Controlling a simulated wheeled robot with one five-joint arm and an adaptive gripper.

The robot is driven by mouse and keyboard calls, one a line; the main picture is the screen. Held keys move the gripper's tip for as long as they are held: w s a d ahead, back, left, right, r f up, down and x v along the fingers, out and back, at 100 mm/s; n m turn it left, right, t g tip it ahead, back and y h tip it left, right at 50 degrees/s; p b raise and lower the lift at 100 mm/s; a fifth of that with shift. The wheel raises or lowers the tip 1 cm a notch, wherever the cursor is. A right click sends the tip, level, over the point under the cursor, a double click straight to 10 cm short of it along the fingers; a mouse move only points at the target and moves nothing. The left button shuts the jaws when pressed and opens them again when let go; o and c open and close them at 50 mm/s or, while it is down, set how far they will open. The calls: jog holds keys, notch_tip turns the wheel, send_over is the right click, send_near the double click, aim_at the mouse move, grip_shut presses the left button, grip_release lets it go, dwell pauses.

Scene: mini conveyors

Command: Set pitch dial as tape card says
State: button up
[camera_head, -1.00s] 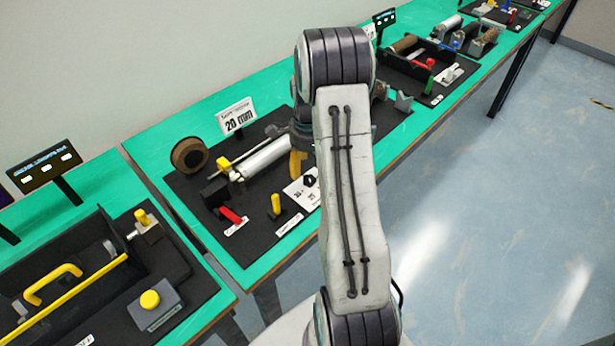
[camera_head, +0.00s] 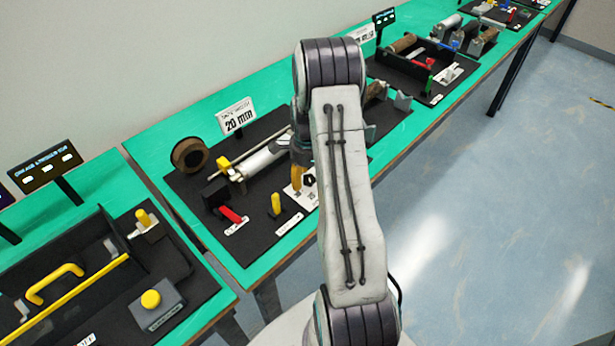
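The white tape card (camera_head: 236,117) reads "20 mm" and stands upright at the back of the middle station. The pitch dial looks to be the small black knob (camera_head: 308,180) on a white plate (camera_head: 311,196) near the front of the black board; its setting is too small to read. My gripper (camera_head: 297,185) hangs at the plate's left side, just left of the knob. A yellow finger part shows, but my arm and the gripper's own body hide the rest. I cannot tell whether it touches the knob or how far it is open.
A silver roller (camera_head: 262,160) lies behind the plate. A brown tape roll (camera_head: 190,155), a red lever (camera_head: 231,214) and an upright yellow-topped lever (camera_head: 276,204) stand to the left. Other stations fill both ends of the bench.

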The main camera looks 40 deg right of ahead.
jog(key=c, duration=0.9)
jog(key=shift+n, duration=0.3)
jog(key=shift+f+n+b, duration=0.15)
jog(key=shift+n+b, duration=0.8)
jog(key=shift+n, duration=0.05)
jog(key=n+b, duration=0.1)
jog(key=n, duration=0.2)
jog(key=shift+s+n+b, duration=0.1)
jog(key=shift+n+b, duration=0.2)
jog(key=shift+b, duration=0.05)
jog(key=n+b, duration=0.1)
jog(key=n, duration=0.2)
jog(key=shift+n, duration=0.4)
jog(key=shift+c, duration=0.2)
jog(key=shift+s+n+b, duration=0.15)
jog(key=shift+n+b, duration=0.3)
jog(key=shift+n, duration=0.35)
jog(key=shift+a, duration=0.1)
